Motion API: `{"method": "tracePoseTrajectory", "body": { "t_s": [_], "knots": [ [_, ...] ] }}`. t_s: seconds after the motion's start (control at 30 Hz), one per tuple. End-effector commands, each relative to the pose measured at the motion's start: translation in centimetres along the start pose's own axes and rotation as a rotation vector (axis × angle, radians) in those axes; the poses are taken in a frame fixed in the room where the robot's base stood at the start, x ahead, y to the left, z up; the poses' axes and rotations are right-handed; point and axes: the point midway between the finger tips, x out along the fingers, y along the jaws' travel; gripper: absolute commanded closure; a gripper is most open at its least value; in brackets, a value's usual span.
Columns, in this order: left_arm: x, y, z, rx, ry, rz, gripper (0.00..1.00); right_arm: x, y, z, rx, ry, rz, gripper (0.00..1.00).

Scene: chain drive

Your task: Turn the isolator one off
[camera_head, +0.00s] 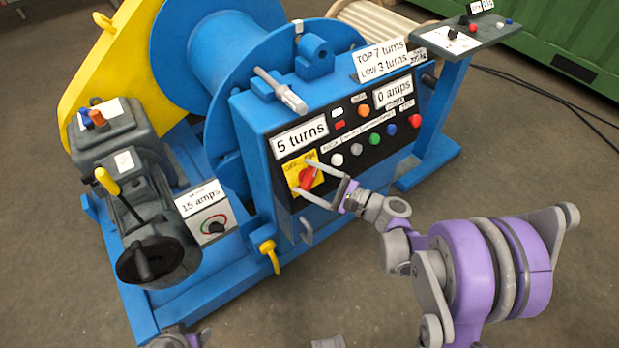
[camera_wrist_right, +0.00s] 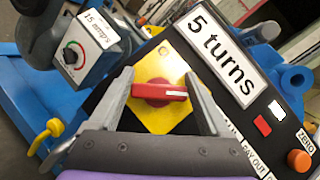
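The isolator is a red rotary knob (camera_head: 307,178) on a yellow plate (camera_head: 292,170), at the left end of the blue console's black panel. In the right wrist view the knob (camera_wrist_right: 160,92) lies across the picture, with a white mark on its right half. My right gripper (camera_head: 306,177) is open, with one finger on each side of the knob. The fingers (camera_wrist_right: 160,92) lie near the two ends of the knob's handle. I cannot tell whether they touch it. My left gripper is not clearly visible; only small arm parts show at the bottom edge of the head view.
A "5 turns" label (camera_head: 300,136) sits above the isolator, with coloured buttons (camera_head: 375,139) to its right. A grey meter box reading "15 amps" (camera_head: 205,212) stands to the left. A yellow hook-like handle (camera_head: 269,256) is below. Open floor lies in front.

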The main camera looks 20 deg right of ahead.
Motion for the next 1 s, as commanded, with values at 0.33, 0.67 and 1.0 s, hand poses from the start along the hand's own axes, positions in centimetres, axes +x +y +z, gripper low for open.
{"method": "tracePoseTrajectory", "body": {
  "t_s": [0.33,0.67,1.0],
  "knots": [
    [0.0,0.0,0.0,0.0,0.0,0.0,0.5,0.0,0.0,0.0,0.0,0.0,0.0,0.74],
    [-0.6,0.0,-0.1,0.0,0.002,0.0,0.5,0.0,-0.1,0.1,-0.06,0.001,0.043,0.74],
    [-2.8,0.0,-0.7,0.0,0.008,0.0,0.5,-0.1,0.0,0.2,-0.275,0.0,0.195,0.74]
  ]
}}
